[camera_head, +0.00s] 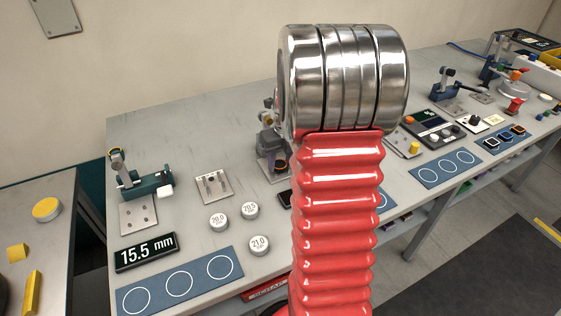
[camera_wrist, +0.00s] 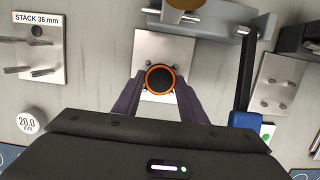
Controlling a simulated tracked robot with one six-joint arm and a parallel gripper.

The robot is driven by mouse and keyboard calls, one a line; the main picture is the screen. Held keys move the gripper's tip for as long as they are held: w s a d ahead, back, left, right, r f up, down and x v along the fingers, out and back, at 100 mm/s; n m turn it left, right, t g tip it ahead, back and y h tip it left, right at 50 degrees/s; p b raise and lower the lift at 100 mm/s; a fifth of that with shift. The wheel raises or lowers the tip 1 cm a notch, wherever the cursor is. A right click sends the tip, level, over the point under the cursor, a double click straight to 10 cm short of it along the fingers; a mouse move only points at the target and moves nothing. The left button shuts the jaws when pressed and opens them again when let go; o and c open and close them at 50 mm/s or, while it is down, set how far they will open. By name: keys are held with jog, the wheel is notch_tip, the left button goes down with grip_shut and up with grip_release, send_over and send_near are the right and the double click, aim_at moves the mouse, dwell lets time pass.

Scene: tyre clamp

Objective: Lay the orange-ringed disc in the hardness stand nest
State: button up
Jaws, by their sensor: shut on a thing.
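The orange-ringed disc (camera_wrist: 160,79) is black with a bright orange rim. In the wrist view it sits between the dark fingertips of my gripper (camera_wrist: 160,84), which is shut on it. Behind the disc is a square metal plate (camera_wrist: 170,52) with small studs, part of a stand. The disc covers the plate's middle, so I cannot tell whether it touches the plate or is held above it. A round brown part (camera_wrist: 184,3) of the stand shows at the top edge.
A dark lever with a blue handle (camera_wrist: 245,119) stands close right of my fingers. A pegged plate (camera_wrist: 38,62) labelled "STACK 36 mm" lies left, near a white 20.0 piece (camera_wrist: 30,122). The head view shows a 15.5 mm display (camera_head: 146,252) and a blue ringed mat (camera_head: 200,270).

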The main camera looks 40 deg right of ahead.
jog(key=shift+s+f, duration=0.1)
jog(key=shift+f, duration=0.4)
jog(key=shift+s+a+f, duration=0.1)
jog(key=shift+f, duration=0.15)
jog(key=o, duration=0.9)
jog(key=shift+o, duration=1.1)
jog(key=shift+a, duration=0.1)
jog(key=shift+r, duration=0.1)
jog(key=shift+w+r, duration=0.2)
jog(key=shift+r, duration=0.4)
jog(key=v, duration=1.2)
